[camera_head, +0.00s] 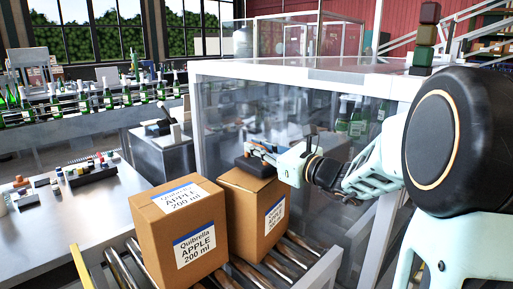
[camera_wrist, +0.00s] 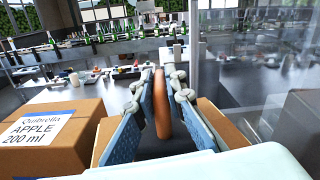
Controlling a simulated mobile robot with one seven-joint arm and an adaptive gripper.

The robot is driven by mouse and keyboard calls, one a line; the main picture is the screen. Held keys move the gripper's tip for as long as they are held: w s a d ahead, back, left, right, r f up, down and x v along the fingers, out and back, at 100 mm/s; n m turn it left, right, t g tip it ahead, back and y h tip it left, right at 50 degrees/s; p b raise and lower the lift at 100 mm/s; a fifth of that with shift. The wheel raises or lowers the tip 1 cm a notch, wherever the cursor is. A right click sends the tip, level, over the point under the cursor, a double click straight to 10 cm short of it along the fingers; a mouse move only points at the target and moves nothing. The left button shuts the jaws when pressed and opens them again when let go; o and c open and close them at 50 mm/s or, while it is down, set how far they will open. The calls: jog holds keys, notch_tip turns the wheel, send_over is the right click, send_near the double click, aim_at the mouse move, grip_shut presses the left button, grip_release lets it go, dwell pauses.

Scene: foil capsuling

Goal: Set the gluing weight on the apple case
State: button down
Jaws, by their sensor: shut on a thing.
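Two brown cardboard cases labelled "Quibrella APPLE 200 ml" stand side by side on a roller conveyor, the left case (camera_head: 158,240) and the right case (camera_head: 237,215). The gluing weight (camera_head: 250,167) is a dark block at the top of the right case; I cannot tell whether it rests on it or hovers just above. My gripper (camera_head: 265,152) reaches in from the right and is shut on its handle. The left case (camera_wrist: 45,135) also shows in that view.
A clear-walled machine enclosure (camera_head: 300,75) with a pale frame stands close behind the right case. A metal table (camera_head: 90,215) with small parts is at the left. Rows of green bottles (camera_head: 105,100) stand farther back. Bare rollers (camera_head: 285,262) show in front of the right case.

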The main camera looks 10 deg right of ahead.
jog(key=c, duration=2)
grip_release()
jog(key=shift+r, duration=0.1)
jog(key=shift+o, duration=0.2)
jog(key=shift+r, duration=0.1)
jog(key=shift+r+p, duration=0.65)
jog(key=shift+p, duration=0.1)
jog(key=b+v, duration=0.1)
jog(key=v, duration=1.1)
jog(key=shift+f, duration=0.2)
jog(key=shift+s+a, duration=0.1)
jog(key=shift+a, duration=0.05)
